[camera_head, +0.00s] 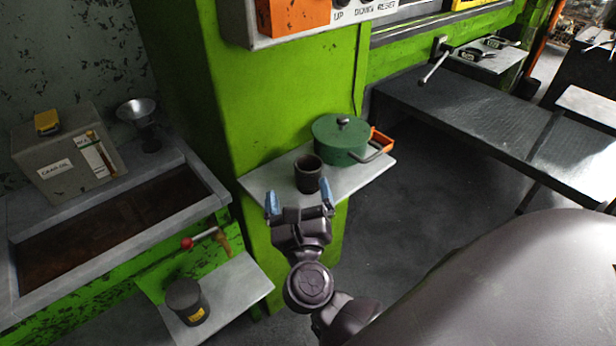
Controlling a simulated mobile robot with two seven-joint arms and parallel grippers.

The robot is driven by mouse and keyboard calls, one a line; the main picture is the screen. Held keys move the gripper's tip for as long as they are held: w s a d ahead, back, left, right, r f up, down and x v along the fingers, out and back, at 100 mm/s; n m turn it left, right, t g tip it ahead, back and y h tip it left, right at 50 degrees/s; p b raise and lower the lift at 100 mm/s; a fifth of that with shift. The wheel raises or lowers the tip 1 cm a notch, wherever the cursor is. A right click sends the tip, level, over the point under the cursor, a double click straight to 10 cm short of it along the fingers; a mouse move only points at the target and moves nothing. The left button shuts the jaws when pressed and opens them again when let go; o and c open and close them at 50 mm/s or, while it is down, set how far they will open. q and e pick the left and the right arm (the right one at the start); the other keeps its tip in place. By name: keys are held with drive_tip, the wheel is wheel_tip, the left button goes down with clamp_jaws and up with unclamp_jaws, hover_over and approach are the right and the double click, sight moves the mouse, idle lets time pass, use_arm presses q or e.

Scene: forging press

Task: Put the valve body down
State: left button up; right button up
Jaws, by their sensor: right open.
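A dark, open-topped cylindrical piece (307,178), which I take to be the valve body, stands upright on a small pale shelf (262,184) fixed to the green press. My right gripper (300,200) is open, its two blue-tipped fingers spread just in front of the piece on the near side. No part of the piece shows clamped between the fingers; whether a fingertip touches it I cannot tell. My left gripper is out of the picture.
A green lidded pot (340,140) and an orange tray (380,142) share the shelf at right. A red-knobbed lever (188,243) and a dark can (186,300) on a lower plate are at left. A grey table (480,110) stands at right.

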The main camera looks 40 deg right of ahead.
sight(306, 178)
drive_tip(key=f+m+g, duration=0.1)
drive_tip(key=m, duration=0.1)
drive_tip(key=f+m+g+h, duration=0.1)
drive_tip(key=m, duration=0.1)
drive_tip(key=d+f+m+g, duration=0.1)
drive_tip(key=g, duration=0.1)
drive_tip(key=shift+w+m, duration=0.1)
drive_tip(key=shift+m, duration=0.3)
drive_tip(key=x, duration=0.5)
drive_tip(key=shift+d+p+x, duration=0.25)
drive_tip(key=shift+p+x, duration=0.2)
drive_tip(key=shift+x, duration=2.4)
drive_tip(key=shift+s+f, duration=0.15)
drive_tip(key=shift+s, duration=0.1)
drive_tip(key=c, duration=1.3)
